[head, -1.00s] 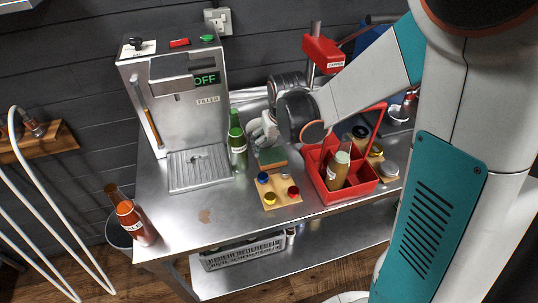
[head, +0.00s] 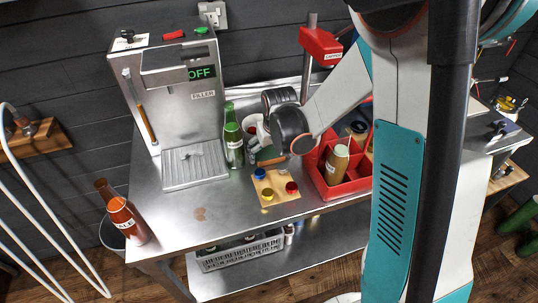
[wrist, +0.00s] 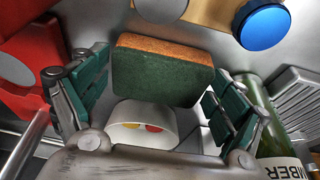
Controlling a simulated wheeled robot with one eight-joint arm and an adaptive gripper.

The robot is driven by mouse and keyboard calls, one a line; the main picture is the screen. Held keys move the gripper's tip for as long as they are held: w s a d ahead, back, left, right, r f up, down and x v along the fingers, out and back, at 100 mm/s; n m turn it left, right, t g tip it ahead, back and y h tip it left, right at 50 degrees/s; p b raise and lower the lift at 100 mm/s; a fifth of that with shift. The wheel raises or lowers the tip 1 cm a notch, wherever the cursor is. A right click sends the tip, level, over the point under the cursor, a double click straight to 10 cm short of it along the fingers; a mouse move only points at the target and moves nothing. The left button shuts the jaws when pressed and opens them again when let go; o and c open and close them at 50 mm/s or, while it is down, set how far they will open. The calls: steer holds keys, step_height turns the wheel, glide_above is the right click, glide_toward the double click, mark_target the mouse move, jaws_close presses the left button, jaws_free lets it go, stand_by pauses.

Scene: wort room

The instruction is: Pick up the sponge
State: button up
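The sponge (wrist: 160,70), green with an orange-brown face, lies across the middle of the wrist view. In the head view only part of the sponge (head: 268,154) shows on the steel table, just left of the red crate. My gripper (wrist: 157,83) is open, with one teal-padded finger on each side of the sponge. The fingers look close to its ends, and I cannot tell whether either touches. In the head view my gripper (head: 264,148) is at the sponge, its fingers mostly hidden by my wrist.
A green bottle (head: 232,136) and a white cup (wrist: 120,113) stand close by. A wooden board (head: 277,191) with coloured caps lies in front, and a red crate (head: 349,188) holds a bottle at the right. The filler machine (head: 180,85) stands at the left. The table's front left is mostly clear.

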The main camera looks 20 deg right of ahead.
mark_target(270, 151)
steer(key=shift+c, duration=1.4)
steer(key=shift+c, duration=0.2)
step_height(270, 151, up, 20)
steer(key=p, duration=0.6)
steer(key=shift+c, duration=1.1)
steer(key=shift+f, duration=0.1)
